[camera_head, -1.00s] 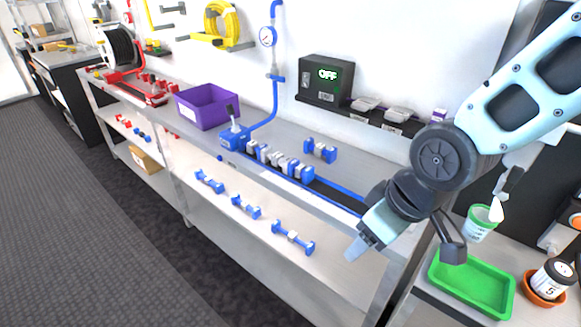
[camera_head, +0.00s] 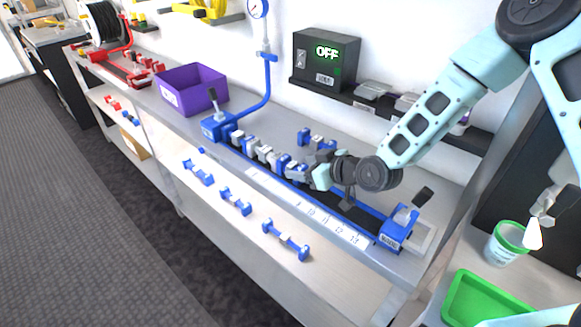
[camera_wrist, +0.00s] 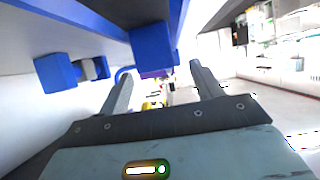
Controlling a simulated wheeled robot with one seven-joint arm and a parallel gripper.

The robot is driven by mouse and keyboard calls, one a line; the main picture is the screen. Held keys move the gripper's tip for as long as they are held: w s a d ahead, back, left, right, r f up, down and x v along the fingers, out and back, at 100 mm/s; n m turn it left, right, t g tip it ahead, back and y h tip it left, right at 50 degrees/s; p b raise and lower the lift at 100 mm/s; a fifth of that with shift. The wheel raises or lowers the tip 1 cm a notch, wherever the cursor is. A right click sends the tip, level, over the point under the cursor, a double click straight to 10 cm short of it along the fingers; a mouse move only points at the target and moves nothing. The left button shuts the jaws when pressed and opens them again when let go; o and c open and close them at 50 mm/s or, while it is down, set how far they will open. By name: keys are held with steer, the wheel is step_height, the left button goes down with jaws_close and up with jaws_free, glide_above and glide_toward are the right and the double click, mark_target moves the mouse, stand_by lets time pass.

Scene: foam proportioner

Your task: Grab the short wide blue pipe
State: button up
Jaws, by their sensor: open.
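A blue-ended pipe piece with a pale middle (camera_head: 316,139) lies on the bench behind the blue rail. Blue and grey pieces (camera_head: 265,153) sit in a row along the rail. Three more blue-ended pieces lie on the shelf below: a short one (camera_head: 198,171), a middle one (camera_head: 236,201) and a longer one (camera_head: 286,240). I cannot tell for sure which is the short wide one. My gripper (camera_head: 304,173) is at the right end of the row.
A clamp with a dark handle (camera_head: 400,225) stands at the rail's right end, a blue valve (camera_head: 216,125) at its left. A purple bin (camera_head: 192,90) stands at the left. The black OFF box (camera_head: 325,60) is behind. A green tray (camera_head: 490,302) is lower right.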

mark_target(291, 164)
steer(key=p+x, duration=0.1)
steer(key=x, duration=0.4)
steer(key=shift+w+r+p, duration=0.1)
steer(key=shift+p, duration=0.25)
steer(key=shift+c, duration=0.3)
steer(key=c, duration=1.1)
steer(key=shift+r, duration=0.1)
